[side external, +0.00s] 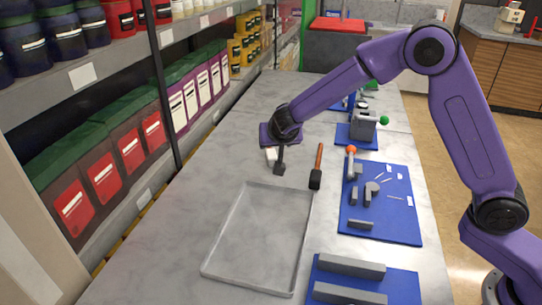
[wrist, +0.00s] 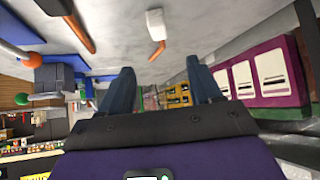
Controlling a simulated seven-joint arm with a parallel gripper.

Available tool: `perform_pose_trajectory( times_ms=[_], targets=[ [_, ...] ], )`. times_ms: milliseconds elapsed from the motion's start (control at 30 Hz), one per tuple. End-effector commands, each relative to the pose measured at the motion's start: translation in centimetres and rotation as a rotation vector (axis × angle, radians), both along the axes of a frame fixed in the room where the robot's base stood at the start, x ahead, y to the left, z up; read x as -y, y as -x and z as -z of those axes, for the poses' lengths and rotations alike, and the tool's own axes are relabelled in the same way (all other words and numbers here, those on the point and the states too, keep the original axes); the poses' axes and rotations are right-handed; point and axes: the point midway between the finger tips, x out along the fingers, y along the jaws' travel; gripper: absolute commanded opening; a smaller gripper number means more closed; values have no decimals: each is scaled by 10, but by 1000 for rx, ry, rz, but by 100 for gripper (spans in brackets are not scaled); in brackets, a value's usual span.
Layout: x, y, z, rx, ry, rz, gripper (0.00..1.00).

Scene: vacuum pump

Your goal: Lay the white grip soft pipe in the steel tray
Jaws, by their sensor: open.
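The steel tray (side external: 212,262) lies flat on the grey bench, in front of my gripper in the side view, and looks empty. A white piece (side external: 270,155) on the bench beside my gripper, partly hidden by it, seems to be the white grip soft pipe. In the wrist view the white grip (wrist: 155,24) shows near the top edge, with a short orange-brown end (wrist: 157,50). My gripper (side external: 279,169) is above the bench, just beyond the tray's far edge. In the wrist view its fingers (wrist: 160,85) are apart, with nothing held between them.
A hammer (side external: 318,165) with a black head and orange-brown handle lies right of my gripper. Blue mats (side external: 408,228) with grey parts line the bench's right side. A shelf of jars and boxes (side external: 130,150) stands along the left. Bare bench lies left of the tray.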

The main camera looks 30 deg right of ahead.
Motion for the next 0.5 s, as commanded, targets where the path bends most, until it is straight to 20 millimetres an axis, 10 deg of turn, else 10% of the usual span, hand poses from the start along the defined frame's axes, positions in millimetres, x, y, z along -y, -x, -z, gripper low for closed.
perform_pose_trajectory(
  times_ms=[500],
  targets=[
    [26,-60,65,-2,1,3,64]
  ],
)
